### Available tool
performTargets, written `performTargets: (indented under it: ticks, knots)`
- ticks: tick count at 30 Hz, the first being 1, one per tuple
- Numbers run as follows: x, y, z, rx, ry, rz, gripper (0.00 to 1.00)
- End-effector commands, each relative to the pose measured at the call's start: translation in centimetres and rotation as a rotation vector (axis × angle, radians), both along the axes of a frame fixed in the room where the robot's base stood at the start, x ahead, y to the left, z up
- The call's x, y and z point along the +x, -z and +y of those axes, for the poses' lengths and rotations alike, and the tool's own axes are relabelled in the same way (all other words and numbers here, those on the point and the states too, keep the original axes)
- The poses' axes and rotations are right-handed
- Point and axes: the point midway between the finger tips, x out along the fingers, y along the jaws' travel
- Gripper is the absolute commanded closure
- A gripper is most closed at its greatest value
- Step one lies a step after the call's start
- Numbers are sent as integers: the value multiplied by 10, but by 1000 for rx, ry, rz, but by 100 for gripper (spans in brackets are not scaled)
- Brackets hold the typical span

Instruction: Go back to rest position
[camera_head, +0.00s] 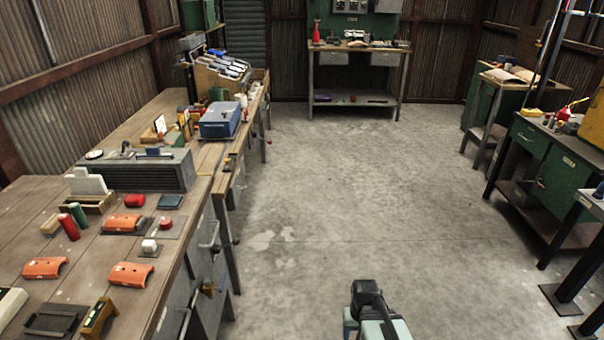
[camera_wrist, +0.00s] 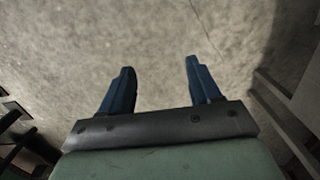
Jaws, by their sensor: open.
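My gripper (camera_wrist: 158,82) shows in the wrist view with its two blue fingers apart and nothing between them. Bare concrete floor (camera_wrist: 160,40) lies below and beyond the fingertips. In the head view, part of my arm shows at the bottom edge, right of the middle, over the floor. The fingers cannot be made out in that view.
A long wooden workbench (camera_head: 95,250) runs along the left with orange shells (camera_head: 130,274), a blue box (camera_head: 220,120) and other items. Another bench (camera_head: 357,47) stands at the back. Green cabinets (camera_head: 555,170) line the right. The concrete floor (camera_head: 330,180) between is clear.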

Motion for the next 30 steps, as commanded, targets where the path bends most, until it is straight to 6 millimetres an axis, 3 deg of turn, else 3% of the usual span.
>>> performTargets:
  ticks: [8, 18, 30]
  knots:
    - [-54, 52, 0, 0, 2, 122, 37]
    - [-141, 114, 0, 0, 3, 294, 37]
    - [-242, 161, 0, 0, 5, 477, 37]
